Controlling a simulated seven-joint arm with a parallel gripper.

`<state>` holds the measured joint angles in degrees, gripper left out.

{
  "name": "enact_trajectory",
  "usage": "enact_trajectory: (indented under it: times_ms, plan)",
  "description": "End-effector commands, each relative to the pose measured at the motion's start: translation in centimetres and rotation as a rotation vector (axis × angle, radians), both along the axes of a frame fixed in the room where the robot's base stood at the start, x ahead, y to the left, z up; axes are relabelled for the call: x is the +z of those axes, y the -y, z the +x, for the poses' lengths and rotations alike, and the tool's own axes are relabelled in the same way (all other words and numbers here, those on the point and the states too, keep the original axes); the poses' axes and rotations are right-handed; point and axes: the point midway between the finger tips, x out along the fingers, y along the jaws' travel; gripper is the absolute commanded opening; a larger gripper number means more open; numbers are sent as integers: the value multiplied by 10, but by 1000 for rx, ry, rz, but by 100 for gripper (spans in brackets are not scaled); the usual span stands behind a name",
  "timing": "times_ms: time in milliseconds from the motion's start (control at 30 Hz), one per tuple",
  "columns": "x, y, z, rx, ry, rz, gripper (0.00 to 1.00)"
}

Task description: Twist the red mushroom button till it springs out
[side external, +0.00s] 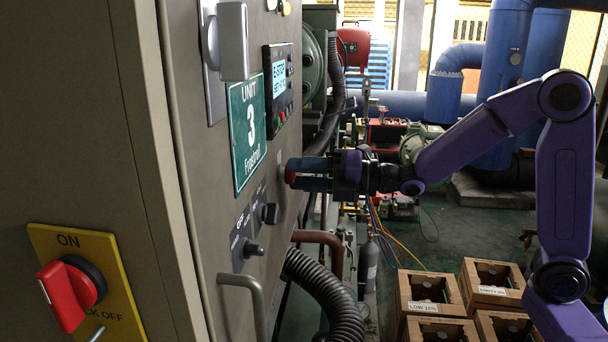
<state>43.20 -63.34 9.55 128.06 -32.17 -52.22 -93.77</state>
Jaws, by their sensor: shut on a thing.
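The red mushroom button (291,171) stands out from the front of the grey cabinet, right of the green Unit 3 sign. My gripper (306,174) reaches it from the right, level, with its blue fingers shut around the red head. Part of the button is hidden behind the fingers. A small display (279,85) above it reads E-STOP on its top line; its lower line is too small to read surely.
Two black selector knobs (269,213) sit below the button, with a grey handle (247,287) lower down. A red rotary switch (68,290) is on the cabinet's near side. Wooden crates (430,292) stand on the floor at right. Pipes and hoses run behind.

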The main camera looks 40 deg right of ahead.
Motion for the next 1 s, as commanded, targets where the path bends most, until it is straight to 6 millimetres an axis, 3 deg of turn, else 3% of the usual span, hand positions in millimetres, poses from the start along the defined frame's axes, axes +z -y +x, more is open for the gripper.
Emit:
enact_trajectory:
  times_ms: [67,100,133,467,1000]
  plan:
    - [2,0,0,-1,-34,44,10]
    - [2,0,0,-1,-29,39,55]
    - [2,0,0,-1,-29,39,64]
    - [1,2,-1,-1,-31,35,64]
    - [1,34,-32,-3,-32,33,64]
